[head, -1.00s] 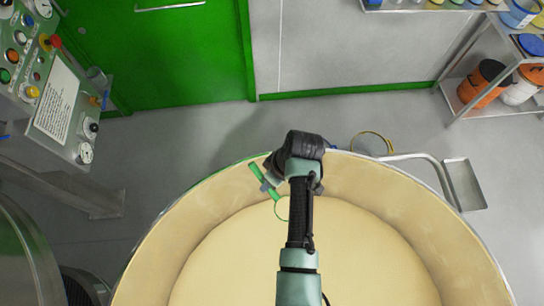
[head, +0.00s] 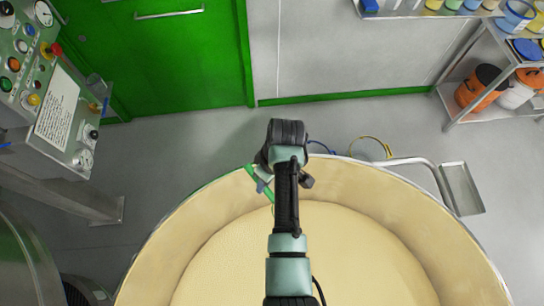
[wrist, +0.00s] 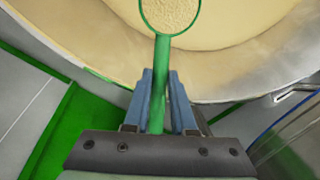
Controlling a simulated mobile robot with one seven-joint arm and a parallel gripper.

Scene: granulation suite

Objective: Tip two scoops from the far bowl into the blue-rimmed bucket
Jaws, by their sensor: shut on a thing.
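My gripper (head: 263,182) is shut on the handle of a green scoop (head: 251,171), over the far-left inner wall of a large round bowl (head: 420,222) of beige powder. In the wrist view both fingers (wrist: 161,78) clasp the scoop handle (wrist: 161,58). The scoop's round cup (wrist: 170,12) shows speckled beige granules within its green rim; how full it is I cannot tell. A thin blue arc (head: 322,147) shows just beyond the bowl's far rim, perhaps the bucket's rim, mostly hidden. Whether this bowl is the far one I cannot tell.
A yellow arc (head: 372,141) lies beside the blue one. A metal tray (head: 461,187) on a bent rail stands right of the bowl. A control panel (head: 55,110) is at left, a green door (head: 160,50) behind. Shelves with orange containers (head: 480,88) are at right. Open floor lies beyond the bowl.

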